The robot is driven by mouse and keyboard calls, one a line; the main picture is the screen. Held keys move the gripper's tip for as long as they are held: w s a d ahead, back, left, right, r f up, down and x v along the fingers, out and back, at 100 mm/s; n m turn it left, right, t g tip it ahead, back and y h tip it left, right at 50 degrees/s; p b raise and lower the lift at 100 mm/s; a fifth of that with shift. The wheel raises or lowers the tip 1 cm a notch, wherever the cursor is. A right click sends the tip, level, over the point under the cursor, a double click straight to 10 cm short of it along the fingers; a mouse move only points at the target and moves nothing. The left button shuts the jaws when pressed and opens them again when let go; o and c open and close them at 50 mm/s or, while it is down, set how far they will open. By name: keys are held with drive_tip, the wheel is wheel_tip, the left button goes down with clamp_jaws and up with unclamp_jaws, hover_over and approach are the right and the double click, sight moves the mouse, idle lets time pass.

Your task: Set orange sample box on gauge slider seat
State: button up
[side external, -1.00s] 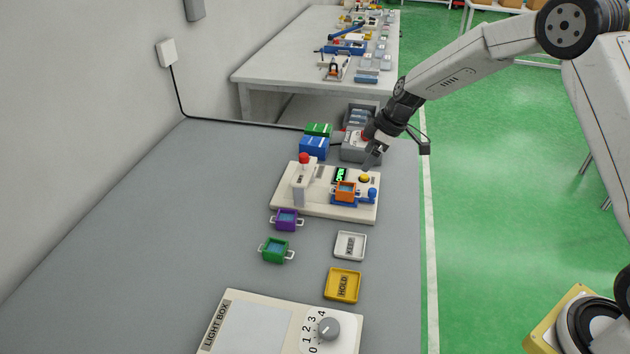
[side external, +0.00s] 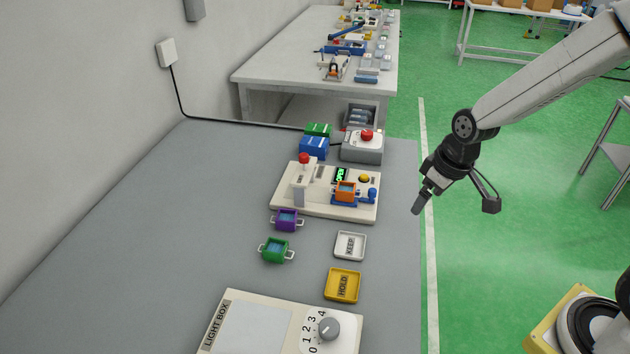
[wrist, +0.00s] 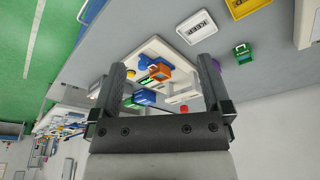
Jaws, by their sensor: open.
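The orange sample box (side external: 345,190) sits on the blue slider seat (side external: 346,203) of the white gauge (side external: 290,203); it also shows in the wrist view (wrist: 159,72). The gauge's small display lights green and seems to read OPEN. A blue knob (side external: 372,194) is at the slider's right end. My gripper (side external: 418,208) hangs in the air right of the table edge, apart from the box. In the wrist view its two fingers (wrist: 162,85) are spread with nothing between them.
Purple (side external: 287,219) and green (side external: 276,250) boxes stand in front of the gauge. A KEEP tray (side external: 350,246), a HOLD tray (side external: 343,285) and a light box (side external: 250,330) lie nearer. A red-button box (side external: 362,150) stands behind. The table's left is clear.

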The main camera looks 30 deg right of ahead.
drive_tip(key=s+m, duration=0.2)
drive_tip(key=s, duration=0.4)
drive_tip(key=shift+s+a+f, duration=0.15)
drive_tip(key=shift+s+f, duration=0.1)
drive_tip(key=shift+s, duration=0.15)
